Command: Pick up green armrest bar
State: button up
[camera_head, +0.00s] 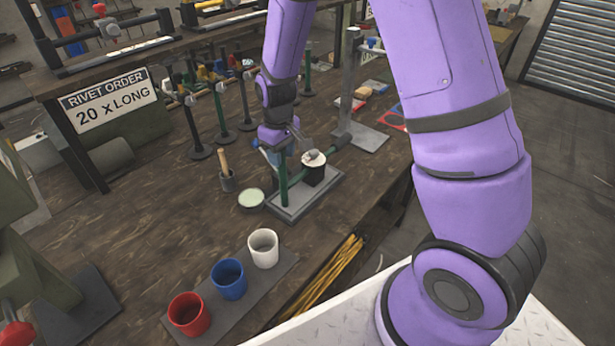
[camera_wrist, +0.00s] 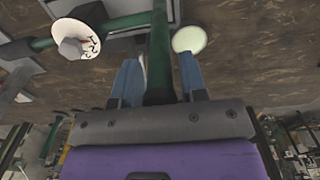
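A small press-like fixture stands on a grey base plate (camera_head: 290,207) in the middle of the bench. A green upright bar (camera_head: 284,185) shows at its left, and a second green bar (camera_head: 331,149) with a dark end slants across its back. I cannot tell for sure which is the armrest bar. My gripper (camera_head: 279,150) is at the top of the upright one. In the wrist view, a green bar (camera_wrist: 159,45) runs between the two blue fingers of my gripper (camera_wrist: 161,75), with narrow gaps beside it. The other green bar (camera_wrist: 124,25) passes behind a white round cap (camera_wrist: 77,40).
White (camera_head: 264,249), blue (camera_head: 229,279) and red (camera_head: 189,315) cups stand in front on a dark strip. Several green posts stand behind. A grey stand (camera_head: 350,100) is behind right.

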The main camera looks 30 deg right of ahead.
grip_shut()
jog(key=shift+r, duration=0.15)
